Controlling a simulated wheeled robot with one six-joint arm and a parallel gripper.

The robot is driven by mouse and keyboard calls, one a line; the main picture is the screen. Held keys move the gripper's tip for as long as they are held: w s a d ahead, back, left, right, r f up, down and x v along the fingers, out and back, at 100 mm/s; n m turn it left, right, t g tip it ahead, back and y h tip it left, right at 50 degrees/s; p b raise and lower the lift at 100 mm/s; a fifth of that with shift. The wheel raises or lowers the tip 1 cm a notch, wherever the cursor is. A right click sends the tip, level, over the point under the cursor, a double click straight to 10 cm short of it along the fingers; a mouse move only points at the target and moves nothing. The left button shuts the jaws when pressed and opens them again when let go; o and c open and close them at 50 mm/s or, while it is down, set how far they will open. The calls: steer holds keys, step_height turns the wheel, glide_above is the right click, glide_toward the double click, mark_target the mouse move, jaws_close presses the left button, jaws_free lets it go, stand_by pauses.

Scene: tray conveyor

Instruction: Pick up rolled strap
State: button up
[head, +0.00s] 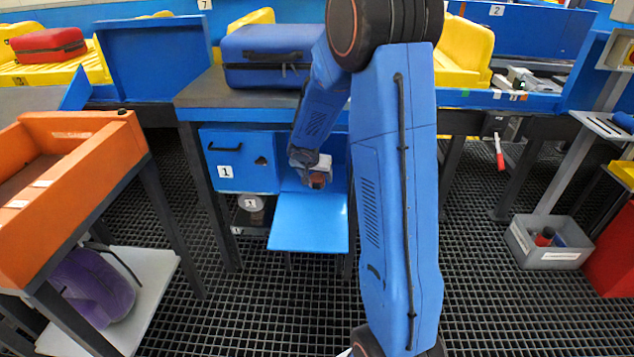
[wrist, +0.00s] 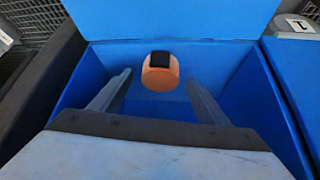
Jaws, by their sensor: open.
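The rolled strap (wrist: 160,78) shows in the wrist view as a short orange roll with a black patch on its upper side. It lies inside a blue-walled compartment (wrist: 72,95). My gripper (wrist: 158,92) is open, with one finger on each side of the view and the strap ahead between the fingertips. No contact with the strap shows. In the head view my gripper (head: 314,178) is at the opening under the bench, above a lowered blue flap (head: 308,225). The strap cannot be told clearly from the gripper there.
A blue door (head: 235,172) marked 1 is left of the opening. A blue suitcase (head: 268,70) sits on the bench above. An orange tray table (head: 60,170) stands at left, and a grey bin (head: 548,252) sits on the floor at right. Floor grating in front is open.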

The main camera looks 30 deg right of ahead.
steer(key=shift+w+d+f, duration=0.1)
steer(key=shift+w+f, duration=0.05)
steer(key=shift+f, duration=0.1)
steer(key=c, duration=1.1)
steer(key=shift+c, duration=0.2)
